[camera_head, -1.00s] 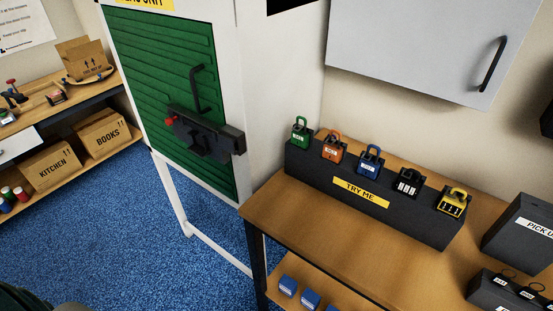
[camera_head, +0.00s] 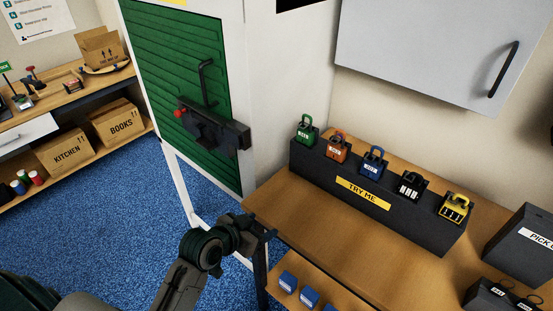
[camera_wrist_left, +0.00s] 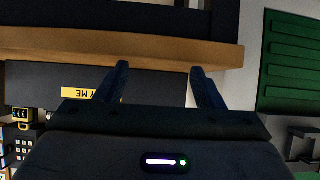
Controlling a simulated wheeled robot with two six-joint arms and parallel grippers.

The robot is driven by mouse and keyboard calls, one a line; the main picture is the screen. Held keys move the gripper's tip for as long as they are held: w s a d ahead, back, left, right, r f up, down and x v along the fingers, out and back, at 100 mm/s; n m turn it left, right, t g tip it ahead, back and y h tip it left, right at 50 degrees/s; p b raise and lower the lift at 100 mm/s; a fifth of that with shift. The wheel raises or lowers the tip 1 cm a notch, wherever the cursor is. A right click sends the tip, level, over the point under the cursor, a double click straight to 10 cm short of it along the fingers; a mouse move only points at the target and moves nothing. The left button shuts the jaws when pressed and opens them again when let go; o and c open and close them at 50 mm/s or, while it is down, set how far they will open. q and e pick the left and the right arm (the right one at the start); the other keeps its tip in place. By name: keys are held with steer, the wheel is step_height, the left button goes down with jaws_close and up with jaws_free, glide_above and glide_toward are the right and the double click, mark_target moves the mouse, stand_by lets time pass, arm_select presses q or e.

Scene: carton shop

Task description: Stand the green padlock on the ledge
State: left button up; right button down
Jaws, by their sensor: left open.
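The green padlock (camera_head: 307,130) stands at the left end of a dark ledge (camera_head: 318,168) with a yellow TRY ME label, on the wooden table. Orange (camera_head: 338,147), blue (camera_head: 373,161), black (camera_head: 409,185) and yellow (camera_head: 456,208) padlocks stand along the ledge to its right. My left gripper (camera_head: 272,234) is open and empty by the table's front left edge, nearer than the ledge and apart from the green padlock. In the left wrist view its two fingers (camera_wrist_left: 157,85) are spread, with the table edge beyond them. My right gripper is out of view.
The wooden table (camera_head: 290,205) has a lower shelf with blue boxes (camera_head: 309,297). A green shutter door (camera_head: 180,75) with a dark latch (camera_head: 213,128) stands left of it. A grey wall cabinet (camera_head: 420,50) hangs above. Cartons (camera_head: 118,122) sit far left.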

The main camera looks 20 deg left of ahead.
mark_target(303, 136)
arm_select(q)
steer(key=w+r+t+h, duration=0.2)
steer(key=w+r+t, duration=0.4)
steer(key=w+r, duration=0.65)
steer(key=shift+b+x, duration=1.15)
steer(key=shift+x, duration=4.15)
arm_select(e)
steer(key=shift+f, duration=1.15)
arm_select(q)
steer(key=shift+f, duration=0.1)
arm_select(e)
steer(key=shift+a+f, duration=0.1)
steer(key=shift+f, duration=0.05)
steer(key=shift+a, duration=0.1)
arm_select(q)
steer(key=c, duration=0.8)
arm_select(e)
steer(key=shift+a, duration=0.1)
arm_select(q)
steer(key=shift+r, duration=0.3)
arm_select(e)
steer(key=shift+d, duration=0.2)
